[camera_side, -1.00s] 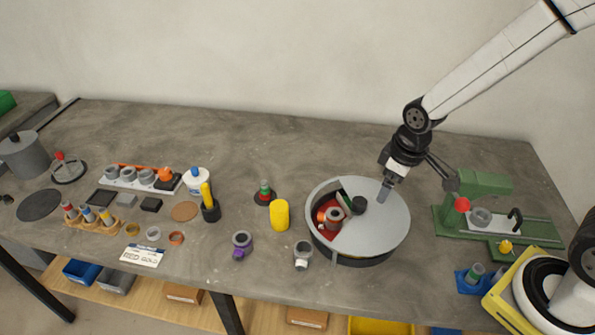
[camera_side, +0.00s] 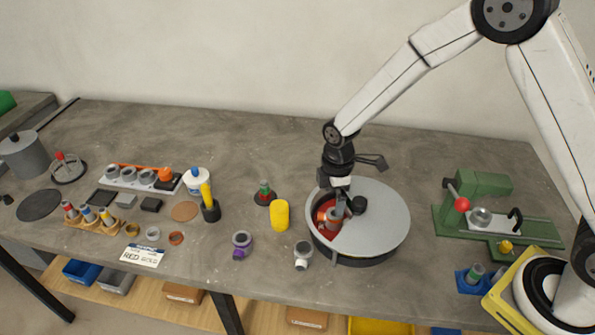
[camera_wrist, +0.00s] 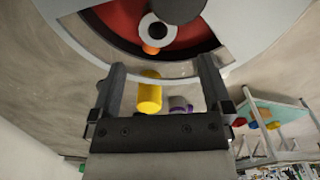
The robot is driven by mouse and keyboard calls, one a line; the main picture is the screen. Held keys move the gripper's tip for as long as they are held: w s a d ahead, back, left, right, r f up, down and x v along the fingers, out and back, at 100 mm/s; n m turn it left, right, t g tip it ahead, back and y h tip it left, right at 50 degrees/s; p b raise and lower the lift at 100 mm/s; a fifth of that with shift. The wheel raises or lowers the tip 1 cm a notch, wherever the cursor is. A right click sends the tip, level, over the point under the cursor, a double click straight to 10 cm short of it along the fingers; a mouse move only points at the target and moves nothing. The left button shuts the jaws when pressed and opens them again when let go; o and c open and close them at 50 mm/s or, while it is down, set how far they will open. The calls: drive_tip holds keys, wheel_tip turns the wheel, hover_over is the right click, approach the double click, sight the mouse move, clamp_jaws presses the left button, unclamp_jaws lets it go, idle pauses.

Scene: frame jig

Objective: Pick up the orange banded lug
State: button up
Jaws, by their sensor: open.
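The orange banded lug (camera_wrist: 157,31) shows in the wrist view as a pale grey ring with a dark hole and an orange part at its lower side. It sits on the red floor inside the round drum (camera_side: 385,215), in the opening of the grey lid. In the side view the lug (camera_side: 328,219) is partly hidden by my gripper (camera_side: 338,210). My gripper is over the opening, close to the lug. In the wrist view my gripper (camera_wrist: 162,70) has its fingers apart with nothing held between them. I cannot tell its exact height above the lug.
The lid's edge and its dark knob (camera_side: 359,205) are close beside my gripper. A yellow cylinder (camera_side: 280,216), a purple banded lug (camera_side: 242,246) and a grey lug (camera_side: 302,256) stand left of the drum. A green press (camera_side: 485,195) stands at right.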

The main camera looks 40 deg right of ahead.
sight(330, 218)
drive_tip(key=shift+f, duration=1.25)
drive_tip(key=shift+d+f, duration=0.2)
drive_tip(key=shift+f, duration=2.4)
clamp_jaws()
